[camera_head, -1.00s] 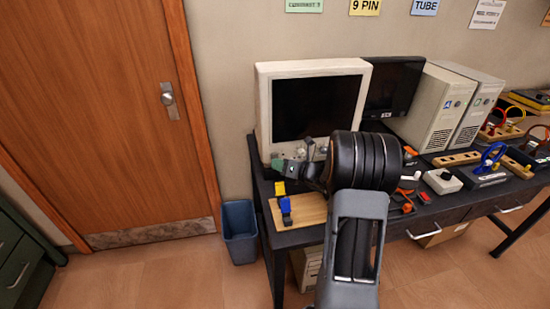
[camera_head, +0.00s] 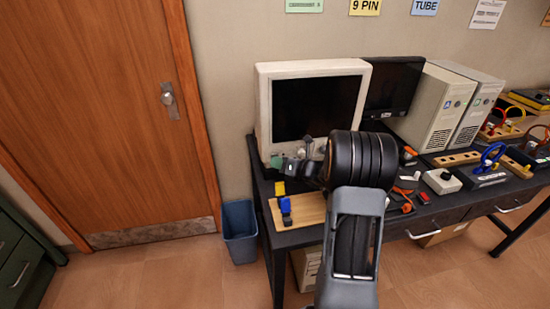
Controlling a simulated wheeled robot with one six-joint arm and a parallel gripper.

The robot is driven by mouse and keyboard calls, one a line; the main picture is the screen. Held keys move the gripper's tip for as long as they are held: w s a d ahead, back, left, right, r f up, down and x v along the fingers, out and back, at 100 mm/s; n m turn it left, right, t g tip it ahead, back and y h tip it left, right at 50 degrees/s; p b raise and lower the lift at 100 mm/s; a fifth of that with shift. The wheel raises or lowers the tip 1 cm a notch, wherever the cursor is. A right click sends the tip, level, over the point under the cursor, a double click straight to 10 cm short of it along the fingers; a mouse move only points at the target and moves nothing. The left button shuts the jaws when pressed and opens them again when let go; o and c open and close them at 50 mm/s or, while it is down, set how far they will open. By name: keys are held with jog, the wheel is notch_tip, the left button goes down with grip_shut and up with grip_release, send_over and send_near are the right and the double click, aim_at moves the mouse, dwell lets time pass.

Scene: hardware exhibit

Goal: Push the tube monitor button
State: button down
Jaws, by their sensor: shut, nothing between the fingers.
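The tube monitor (camera_head: 365,68) is a bulky cream-white box with a dark screen, standing at the left end of the black table. My dark arm comes up from below and covers the lower right of the monitor. I cannot make out the button; it is too small or hidden.
A flat black monitor (camera_head: 408,85) and white computer towers (camera_head: 440,112) stand to the right. A wooden board (camera_head: 305,212) with a blue connector (camera_head: 285,206) lies below the gripper. Several cables and parts lie at right. A blue bin (camera_head: 239,225) stands on the floor.

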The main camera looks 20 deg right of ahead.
jog(key=shift+s, duration=0.1)
dwell(0.3)
jog(key=shift+s+a, duration=0.1)
jog(key=shift+s, duration=0.3)
jog(key=s+a+p, duration=0.1)
jog(key=s, duration=0.5)
dwell(0.4)
jog(key=shift+a, duration=0.1)
